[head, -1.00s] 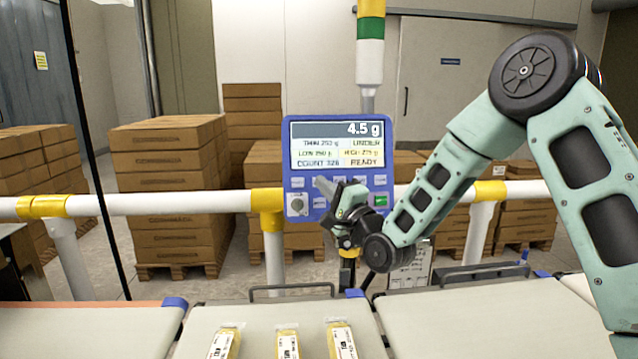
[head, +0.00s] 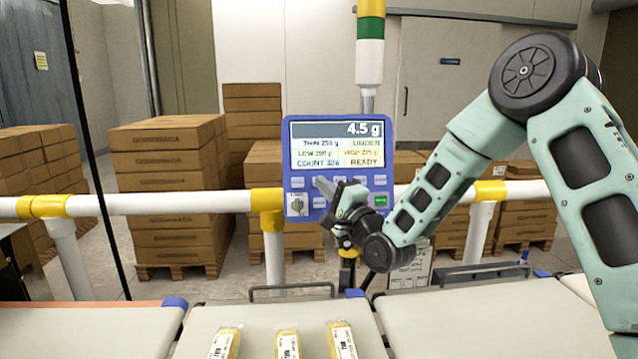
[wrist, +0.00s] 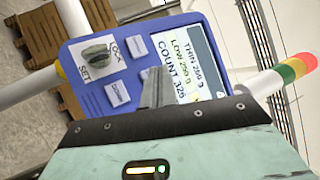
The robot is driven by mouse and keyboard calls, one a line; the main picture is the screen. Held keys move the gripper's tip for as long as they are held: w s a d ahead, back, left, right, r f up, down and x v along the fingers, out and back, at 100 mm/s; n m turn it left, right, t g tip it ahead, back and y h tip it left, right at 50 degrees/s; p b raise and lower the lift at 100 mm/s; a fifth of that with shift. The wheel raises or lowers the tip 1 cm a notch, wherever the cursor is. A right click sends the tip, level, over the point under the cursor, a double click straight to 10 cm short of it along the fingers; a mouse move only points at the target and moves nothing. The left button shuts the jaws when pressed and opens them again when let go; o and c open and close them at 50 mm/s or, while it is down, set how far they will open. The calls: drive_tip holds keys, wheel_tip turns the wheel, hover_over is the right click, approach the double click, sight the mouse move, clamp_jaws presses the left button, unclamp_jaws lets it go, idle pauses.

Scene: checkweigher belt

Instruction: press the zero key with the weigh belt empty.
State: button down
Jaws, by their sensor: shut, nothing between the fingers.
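The blue control panel (head: 284,150) stands behind the belts, its screen (head: 337,145) reading 4.5 g, COUNT 326 and READY. Two rows of keys lie under the screen, with a green key (head: 381,200) at the lower right. My gripper (head: 321,183) is shut and empty, its fingertips at the keys in front of the panel. In the wrist view my gripper (wrist: 154,75) covers part of the panel (wrist: 126,32) beside two pale keys. Which key is behind the tips, and whether they touch, I cannot tell. Three yellow packs (head: 287,345) lie on the middle belt (head: 270,313).
A LOCK/SET rotary switch (wrist: 97,53) sits on the panel's corner. A white and yellow rail (head: 150,203) runs behind the belts. Another belt (head: 480,315) lies to the right, bare where visible. A signal tower (head: 370,60) rises behind the panel. Stacked cartons (head: 165,190) stand beyond.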

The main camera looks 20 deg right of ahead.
drive_tip(key=shift+w+f, duration=0.1)
drive_tip(key=shift+w, duration=0.05)
drive_tip(key=shift+w, duration=0.25)
drive_tip(key=shift+w+d+f+b, duration=0.15)
drive_tip(key=shift+w+b, duration=0.25)
idle(0.7)
drive_tip(key=shift+s, duration=0.1)
drive_tip(key=shift+s+r, duration=0.25)
drive_tip(key=shift+s, duration=0.45)
drive_tip(key=shift+s+a, duration=0.1)
drive_tip(key=shift+a, duration=0.1)
drive_tip(key=s, duration=0.1)
drive_tip(key=s+r, duration=0.1)
drive_tip(key=s, duration=0.2)
drive_tip(key=shift+s+a+r, duration=0.2)
drive_tip(key=shift+s+a, duration=0.05)
drive_tip(key=shift+a, duration=0.15)
idle(0.4)
